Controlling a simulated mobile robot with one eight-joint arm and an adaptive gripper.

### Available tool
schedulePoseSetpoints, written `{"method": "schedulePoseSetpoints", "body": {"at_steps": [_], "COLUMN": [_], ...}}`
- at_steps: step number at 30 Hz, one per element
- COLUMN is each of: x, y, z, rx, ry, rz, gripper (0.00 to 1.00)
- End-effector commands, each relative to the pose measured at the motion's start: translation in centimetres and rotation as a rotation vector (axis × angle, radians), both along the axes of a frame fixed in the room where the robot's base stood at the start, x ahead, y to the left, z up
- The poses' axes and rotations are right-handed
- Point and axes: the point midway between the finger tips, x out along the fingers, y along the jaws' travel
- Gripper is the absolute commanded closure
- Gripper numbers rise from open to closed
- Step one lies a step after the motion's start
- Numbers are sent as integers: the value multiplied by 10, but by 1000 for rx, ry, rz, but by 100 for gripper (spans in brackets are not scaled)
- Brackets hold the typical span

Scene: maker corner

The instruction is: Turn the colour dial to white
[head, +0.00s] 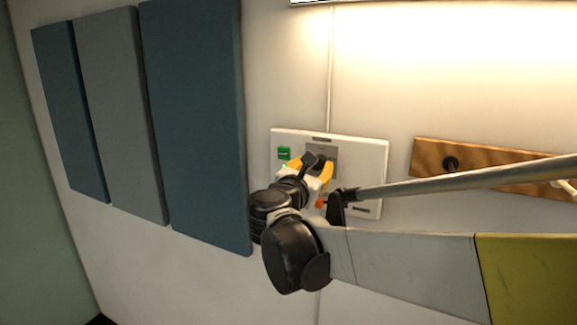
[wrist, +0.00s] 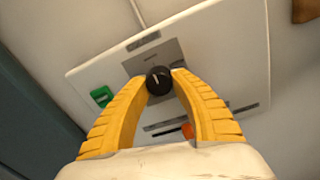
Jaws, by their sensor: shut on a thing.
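A white control panel (head: 363,160) is fixed to the wall, with a grey square plate (wrist: 137,64) on it. A black round dial (wrist: 158,80) with a pale pointer line sits on that plate. My gripper (wrist: 159,77) has its yellow fingertips on either side of the dial and is shut on it. In the head view my gripper (head: 318,167) reaches the panel and mostly hides the dial. The pointer aims toward the top of the wrist view, slightly left. Colour marks around the dial are too small to read.
A green switch (head: 284,153) is left of the dial, and an orange part (wrist: 187,131) is below it. A wooden peg rail (head: 432,158) hangs to the right. Blue and grey wall panels (head: 195,120) stand to the left. A thin conduit (head: 331,70) runs above.

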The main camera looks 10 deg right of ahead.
Motion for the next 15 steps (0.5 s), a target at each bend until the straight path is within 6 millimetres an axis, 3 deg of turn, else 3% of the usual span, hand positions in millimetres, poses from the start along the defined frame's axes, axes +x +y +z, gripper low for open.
{"method": "schedulePoseSetpoints", "body": {"at_steps": [15], "x": [1], "y": [1], "z": [-1], "rx": [316], "ry": [-230], "rz": [1], "gripper": [100]}}
